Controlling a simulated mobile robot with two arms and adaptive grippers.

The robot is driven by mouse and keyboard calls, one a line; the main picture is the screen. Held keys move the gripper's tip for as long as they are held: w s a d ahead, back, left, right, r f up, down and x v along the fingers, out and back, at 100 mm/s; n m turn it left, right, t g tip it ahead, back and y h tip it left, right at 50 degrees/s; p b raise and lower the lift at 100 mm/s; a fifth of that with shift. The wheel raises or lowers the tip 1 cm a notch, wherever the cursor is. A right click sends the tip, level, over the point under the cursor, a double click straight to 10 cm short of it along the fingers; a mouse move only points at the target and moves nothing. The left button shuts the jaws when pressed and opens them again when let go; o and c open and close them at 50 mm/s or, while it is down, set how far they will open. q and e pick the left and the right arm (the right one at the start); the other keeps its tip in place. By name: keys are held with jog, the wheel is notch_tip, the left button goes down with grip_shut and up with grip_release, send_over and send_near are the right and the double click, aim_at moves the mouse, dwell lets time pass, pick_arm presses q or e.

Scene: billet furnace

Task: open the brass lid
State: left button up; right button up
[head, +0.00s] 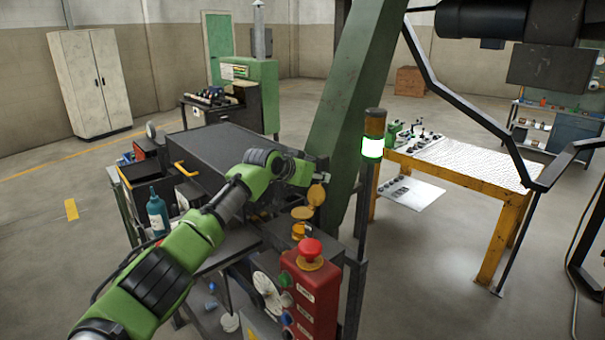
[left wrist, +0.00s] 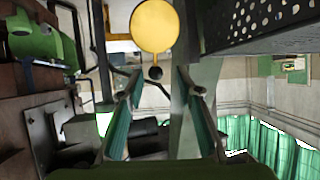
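The brass lid (head: 317,194) is a round golden disc that stands tilted up above a small brass fitting (head: 299,231) behind the red control box. In the left wrist view the lid (left wrist: 155,25) shows as a flat yellow disc with a thin stem and a dark knob (left wrist: 155,73). My left gripper (head: 306,174) is just above and beside the lid in the head view. In the left wrist view its two fingers (left wrist: 163,90) are spread apart, with the knob in line with the gap; I cannot tell whether anything touches. My right gripper is in neither view.
A red box (head: 312,290) with a mushroom button (head: 310,250) stands in front of the fitting. A green slanted column (head: 350,105) and a post with a lit lamp (head: 373,148) rise close to the right. A teal bottle (head: 157,212) stands left of my arm.

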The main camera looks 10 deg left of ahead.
pick_arm(q)
jog(key=v, duration=1)
jog(key=shift+s, duration=0.35)
jog(key=shift+d, duration=0.15)
